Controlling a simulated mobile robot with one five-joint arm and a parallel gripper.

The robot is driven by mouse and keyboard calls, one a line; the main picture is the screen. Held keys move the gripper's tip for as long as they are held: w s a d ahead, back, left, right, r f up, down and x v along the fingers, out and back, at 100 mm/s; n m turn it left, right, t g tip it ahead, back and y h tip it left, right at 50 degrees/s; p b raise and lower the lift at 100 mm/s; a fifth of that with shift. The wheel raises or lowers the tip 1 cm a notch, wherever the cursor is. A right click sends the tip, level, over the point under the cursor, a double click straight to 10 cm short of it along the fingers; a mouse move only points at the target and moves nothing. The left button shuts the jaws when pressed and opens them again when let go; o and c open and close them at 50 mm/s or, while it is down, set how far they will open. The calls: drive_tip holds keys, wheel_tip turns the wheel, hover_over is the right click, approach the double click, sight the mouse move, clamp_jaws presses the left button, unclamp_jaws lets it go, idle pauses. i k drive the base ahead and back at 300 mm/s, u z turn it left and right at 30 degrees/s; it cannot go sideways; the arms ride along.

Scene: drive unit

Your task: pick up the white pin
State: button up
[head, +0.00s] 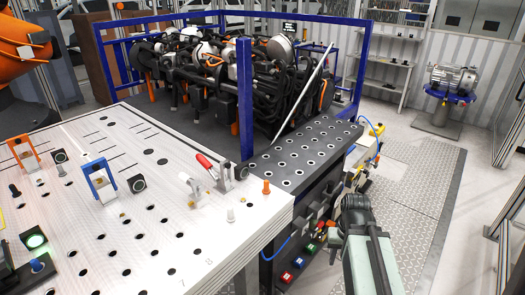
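A small white pin (230,215) stands upright on the pale perforated worktable, near its front right edge. An orange pin (266,187) stands a little behind it to the right, apart from it. My arm rises at the lower right over the floor, well to the right of the white pin. Its dark far end, which I take as my gripper (356,207), is near the dark side bench. The fingers cannot be made out, and nothing is seen held there.
The pale table (150,215) carries a red-handled toggle clamp (207,168), a blue bracket (101,182) and an orange bracket (22,153). A dark perforated bench (300,150) adjoins it. A blue post (245,98) rises behind. Open floor (410,190) lies to the right.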

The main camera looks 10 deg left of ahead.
sight(231, 218)
drive_tip(key=k, duration=1)
drive_tip(key=z, duration=0.6)
drive_tip(key=i, duration=1.45)
drive_tip(key=u, duration=3.55)
